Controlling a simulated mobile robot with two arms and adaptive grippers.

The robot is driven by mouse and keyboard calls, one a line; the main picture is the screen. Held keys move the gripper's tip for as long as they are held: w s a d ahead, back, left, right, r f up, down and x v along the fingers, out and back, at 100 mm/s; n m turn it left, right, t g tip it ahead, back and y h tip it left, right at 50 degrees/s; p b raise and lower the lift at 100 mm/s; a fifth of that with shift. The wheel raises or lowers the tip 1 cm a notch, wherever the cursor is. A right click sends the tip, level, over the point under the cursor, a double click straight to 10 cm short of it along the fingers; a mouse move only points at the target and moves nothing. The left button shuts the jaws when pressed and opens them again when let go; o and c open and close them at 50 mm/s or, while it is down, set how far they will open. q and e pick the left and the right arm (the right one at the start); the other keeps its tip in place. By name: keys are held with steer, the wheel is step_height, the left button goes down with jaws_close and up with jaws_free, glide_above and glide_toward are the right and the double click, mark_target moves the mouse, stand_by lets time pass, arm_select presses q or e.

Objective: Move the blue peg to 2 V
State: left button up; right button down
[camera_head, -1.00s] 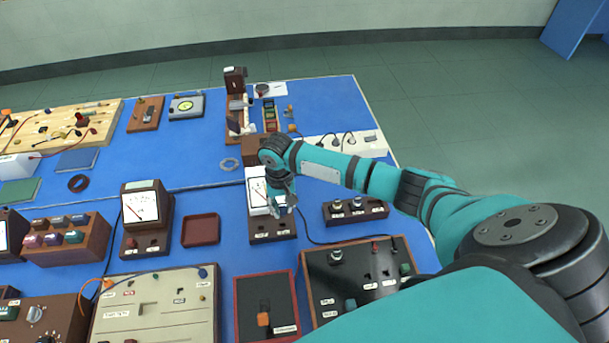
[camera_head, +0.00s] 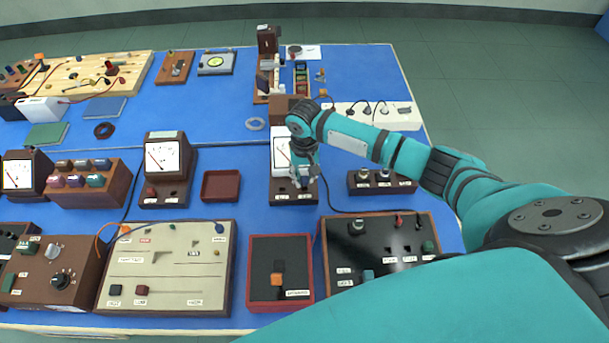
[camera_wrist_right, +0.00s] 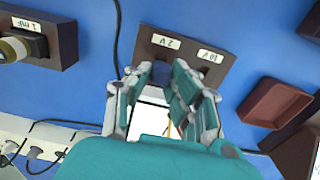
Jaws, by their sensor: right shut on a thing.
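A white-faced meter (camera_head: 281,146) stands on a dark brown base (camera_head: 283,200) in the head view. In the right wrist view the base (camera_wrist_right: 222,72) carries a "2 V" label (camera_wrist_right: 166,41) and a "10 V" label (camera_wrist_right: 210,55). My right gripper (camera_head: 303,183) is at the front of this base, on its right side in the head view. In the wrist view its fingertips (camera_wrist_right: 160,74) lie just below the "2 V" label. The gripper is shut on the blue peg, which the fingers mostly hide; I cannot tell whether it sits in a socket. My left gripper is not in view.
An empty brown tray (camera_head: 221,186) stands left of the meter, and a second meter (camera_head: 166,160) beyond it. A dark component block (camera_head: 382,182) is close on the right. A black panel (camera_head: 380,250) and a red-rimmed box (camera_head: 253,296) stand in front.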

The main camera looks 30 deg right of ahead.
steer(key=shift+f+b, duration=0.7)
steer(key=shift+f, duration=0.85)
steer(key=c, duration=1.1)
jaws_free()
steer(key=shift+r, duration=0.1)
step_height(320, 180, up, 12)
steer(key=shift+f, duration=0.1)
steer(key=shift+f, duration=0.1)
